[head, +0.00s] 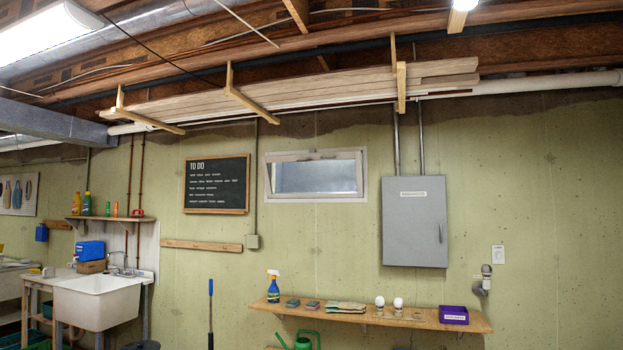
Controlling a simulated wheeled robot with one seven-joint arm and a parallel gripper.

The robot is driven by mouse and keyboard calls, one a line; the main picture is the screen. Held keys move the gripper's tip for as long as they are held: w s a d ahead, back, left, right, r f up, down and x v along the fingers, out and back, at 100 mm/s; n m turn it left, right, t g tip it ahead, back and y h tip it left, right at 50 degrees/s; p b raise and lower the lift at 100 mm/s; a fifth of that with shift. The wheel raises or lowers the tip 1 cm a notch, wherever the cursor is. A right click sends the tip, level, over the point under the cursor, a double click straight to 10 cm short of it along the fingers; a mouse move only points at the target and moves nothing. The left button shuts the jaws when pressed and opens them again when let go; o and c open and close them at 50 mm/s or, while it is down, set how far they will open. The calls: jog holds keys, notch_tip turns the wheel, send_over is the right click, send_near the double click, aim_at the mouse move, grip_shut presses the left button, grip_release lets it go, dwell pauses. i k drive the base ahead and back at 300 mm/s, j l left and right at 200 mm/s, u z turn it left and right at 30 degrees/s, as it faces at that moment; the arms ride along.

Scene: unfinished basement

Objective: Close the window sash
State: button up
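The window (316,175) is set high in the green concrete wall, between the blackboard and the grey electrical panel. Its white frame holds a sash (315,157) with a frosted grey pane. The sash looks tilted, with its top edge leaning out from the frame, so it appears partly open. No handle can be made out clearly at this size. My gripper and arm do not show in this view.
The grey panel (414,222) is right of the window, the blackboard (217,184) left. Lumber (300,93) hangs overhead. A sink (97,302) stands left.

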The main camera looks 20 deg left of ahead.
aim_at(354, 154)
jog(key=i+l+u, duration=0.1)
jog(key=i+u, duration=0.15)
jog(key=i, duration=2.15)
jog(key=i+u, duration=0.7)
jog(key=i+l+u, duration=0.15)
jog(key=i+u, duration=0.2)
jog(key=i+j+u, duration=0.1)
jog(key=i+u, duration=0.5)
jog(key=u, duration=0.2)
jog(key=i+j+z, duration=0.35)
jog(key=i+j, duration=0.15)
jog(key=i, duration=0.15)
